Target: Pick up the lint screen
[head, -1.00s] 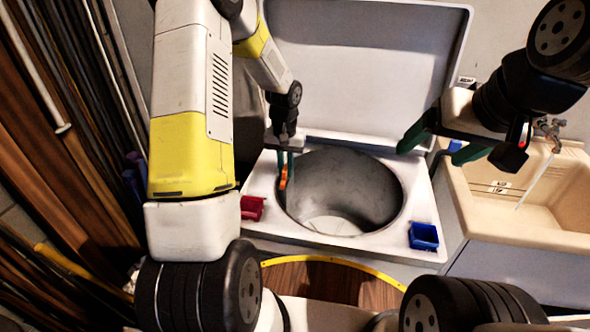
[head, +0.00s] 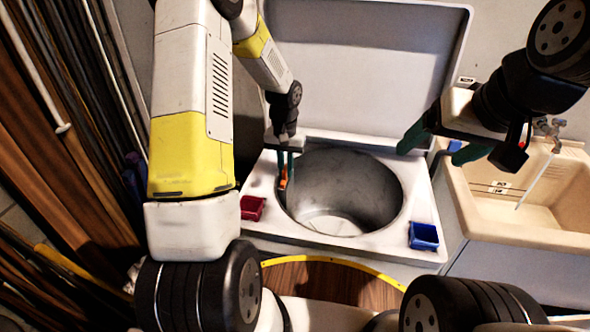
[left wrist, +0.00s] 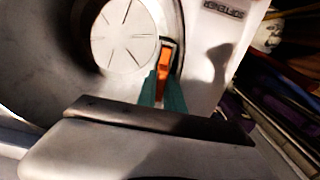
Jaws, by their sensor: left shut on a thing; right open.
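The lint screen shows as an orange piece with a dark frame at the left inner rim of the washer drum, in the head view (head: 284,182) and the left wrist view (left wrist: 164,60). My left gripper (head: 285,162) reaches down over the rim, its green fingers shut on the orange piece; the fingers also show in the left wrist view (left wrist: 161,86). The lower part of the screen is hidden in the head view. My right gripper (head: 440,146) is open and empty, above the right side of the washer.
The open washer (head: 305,241) has its lid (head: 370,60) raised behind the drum. A red bin (head: 252,207) sits on its left rim and a blue bin (head: 423,236) on its right. A beige sink (head: 520,236) stands at right; boards (head: 60,140) lean at left.

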